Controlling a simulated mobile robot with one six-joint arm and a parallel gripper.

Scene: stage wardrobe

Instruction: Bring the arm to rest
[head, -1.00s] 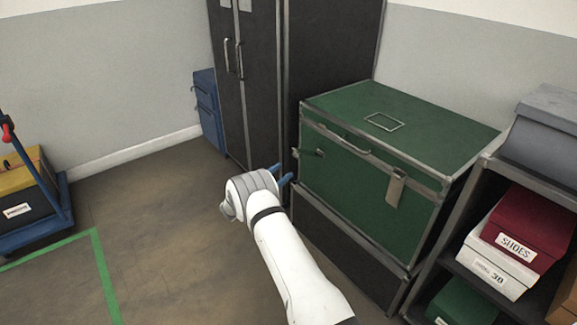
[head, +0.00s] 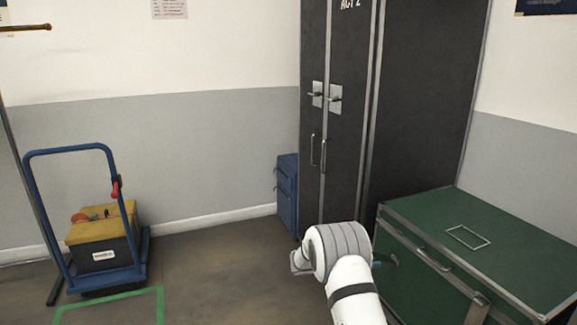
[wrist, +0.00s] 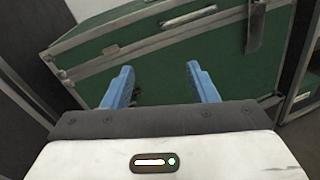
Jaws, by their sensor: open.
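My arm (head: 350,270) reaches up from the bottom of the head view, in front of the left end of a green trunk. In that view the wrist hides most of my gripper. In the wrist view my gripper (wrist: 159,85) shows two blue fingers spread apart with nothing between them. The green trunk (wrist: 160,62) lies beyond the fingertips, with its metal-edged lid and handle above them. I cannot tell how large the gap to the trunk is.
The green trunk (head: 510,235) stands at the right, beside a tall black cabinet (head: 420,100). A blue case (head: 288,190) stands left of the cabinet. A blue trolley (head: 140,275) carries a yellow-topped box (head: 100,245). Floor between trolley and arm is clear.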

